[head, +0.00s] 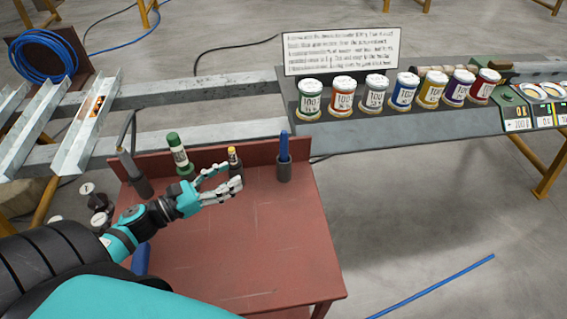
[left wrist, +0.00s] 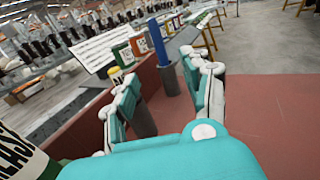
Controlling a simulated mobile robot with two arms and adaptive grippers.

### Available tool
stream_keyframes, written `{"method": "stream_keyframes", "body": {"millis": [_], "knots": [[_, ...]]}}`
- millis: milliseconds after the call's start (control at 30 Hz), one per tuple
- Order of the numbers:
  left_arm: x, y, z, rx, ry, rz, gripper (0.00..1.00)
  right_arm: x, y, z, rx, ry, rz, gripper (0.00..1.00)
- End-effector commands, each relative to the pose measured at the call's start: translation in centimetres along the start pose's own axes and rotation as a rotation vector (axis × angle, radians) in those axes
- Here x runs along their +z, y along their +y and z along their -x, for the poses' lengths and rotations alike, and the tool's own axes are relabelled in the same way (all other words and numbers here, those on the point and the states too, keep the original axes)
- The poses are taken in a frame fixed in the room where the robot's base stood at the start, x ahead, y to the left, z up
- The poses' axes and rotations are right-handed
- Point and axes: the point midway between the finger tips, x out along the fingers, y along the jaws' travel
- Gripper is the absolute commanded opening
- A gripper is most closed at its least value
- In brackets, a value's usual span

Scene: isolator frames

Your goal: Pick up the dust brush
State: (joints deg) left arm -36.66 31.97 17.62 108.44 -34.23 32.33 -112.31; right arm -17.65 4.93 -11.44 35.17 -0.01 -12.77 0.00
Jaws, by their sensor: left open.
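No brush head or bristles show clearly. A blue upright handle (head: 283,146) stands in a grey cup (head: 284,170) near the back of the red-brown table; it may be the dust brush, but I cannot tell. In the left wrist view the blue handle (left wrist: 157,42) appears beyond the fingers. My left gripper (head: 219,182) is open with nothing visibly held, left of that cup and in front of a yellow-capped item (head: 232,155) in a dark holder. Its spread fingers also show in the left wrist view (left wrist: 165,100). My right gripper is not in view.
A green-capped bottle (head: 178,152) and a dark holder with a cable (head: 134,176) stand left along the back ledge. A blue object (head: 141,259) is partly hidden by my arm. Several paint cans (head: 342,96) line the rail behind. The right of the table (head: 270,245) is clear.

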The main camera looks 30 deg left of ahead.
Motion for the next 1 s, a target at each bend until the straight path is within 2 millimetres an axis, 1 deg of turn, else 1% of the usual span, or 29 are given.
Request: {"method": "stream_keyframes", "body": {"millis": [33, 167, 267, 500, 600, 700, 867, 967, 1000], "knots": [[-1.1, 0.0, 0.0, 0.0, 0.0, 0.0, 0.49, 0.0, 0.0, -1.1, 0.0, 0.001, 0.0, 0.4], [-1.1, 0.0, -0.8, -0.002, -0.003, -0.001, 0.49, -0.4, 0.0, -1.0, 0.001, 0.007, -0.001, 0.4], [-0.7, 0.1, -2.4, -0.002, -0.004, -0.002, 0.49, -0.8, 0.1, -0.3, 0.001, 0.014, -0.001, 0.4], [-0.6, 0.1, -7.8, -0.001, -0.004, -0.002, 0.49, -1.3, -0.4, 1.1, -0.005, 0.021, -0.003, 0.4], [-0.7, 0.1, -9.8, 0.0, -0.004, -0.001, 0.49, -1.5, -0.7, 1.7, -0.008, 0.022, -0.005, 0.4], [-0.8, 0.1, -11.2, 0.001, -0.003, 0.001, 0.49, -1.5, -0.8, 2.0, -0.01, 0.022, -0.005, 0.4], [-1.1, 0.0, -12.2, 0.0, -0.001, 0.0, 0.49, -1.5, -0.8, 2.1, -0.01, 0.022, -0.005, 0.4], [-0.9, 0.1, -13.0, 0.001, -0.002, -0.001, 0.49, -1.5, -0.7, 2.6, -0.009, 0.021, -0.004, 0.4], [-0.8, 0.2, -13.6, 0.0, -0.002, 0.0, 0.49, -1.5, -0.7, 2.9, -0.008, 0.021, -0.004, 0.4]]}}
